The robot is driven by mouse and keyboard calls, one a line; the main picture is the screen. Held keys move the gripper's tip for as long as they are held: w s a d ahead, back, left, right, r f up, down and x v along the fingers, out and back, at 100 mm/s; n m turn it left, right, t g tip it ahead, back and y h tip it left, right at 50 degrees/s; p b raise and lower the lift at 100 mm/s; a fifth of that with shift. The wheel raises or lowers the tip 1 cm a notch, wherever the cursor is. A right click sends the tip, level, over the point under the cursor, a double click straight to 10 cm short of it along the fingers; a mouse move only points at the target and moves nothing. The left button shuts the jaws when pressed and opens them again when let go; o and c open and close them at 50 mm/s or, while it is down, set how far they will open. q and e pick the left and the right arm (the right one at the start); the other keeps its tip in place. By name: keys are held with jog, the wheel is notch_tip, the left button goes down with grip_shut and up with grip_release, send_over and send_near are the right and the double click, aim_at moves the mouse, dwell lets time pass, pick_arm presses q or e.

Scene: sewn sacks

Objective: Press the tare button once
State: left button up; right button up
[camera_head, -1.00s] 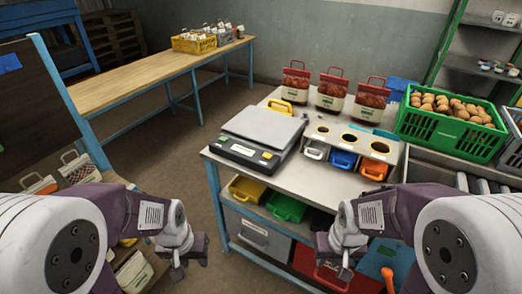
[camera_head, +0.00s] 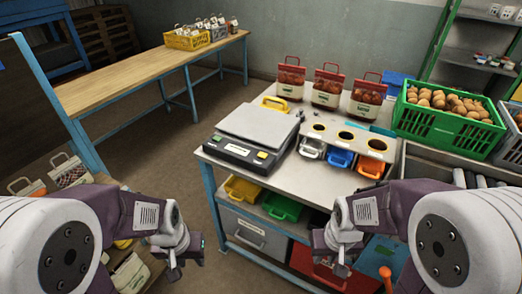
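A scale with a grey weighing plate (camera_head: 257,122) and a dark front panel (camera_head: 236,150) stands on the left of the work table. The panel has a display on its left, and a small yellow button (camera_head: 262,155) and a pale key near its right end. The labels are too small to read. My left gripper (camera_head: 174,268) hangs in front of the table at the left, well short of the scale. My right gripper (camera_head: 341,262) hangs in front of the table's lower bins. Both look empty; their finger gaps are hard to make out.
Several red-topped sacks (camera_head: 327,90) stand at the table's back. A dispenser with scoops (camera_head: 341,158) is right of the scale, and a green crate of potatoes (camera_head: 440,124) stands further right. A yellow-handled item (camera_head: 275,104) lies behind the plate. A wooden bench (camera_head: 130,80) stands back left.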

jog(key=shift+s, duration=0.1)
dwell(0.3)
grip_shut()
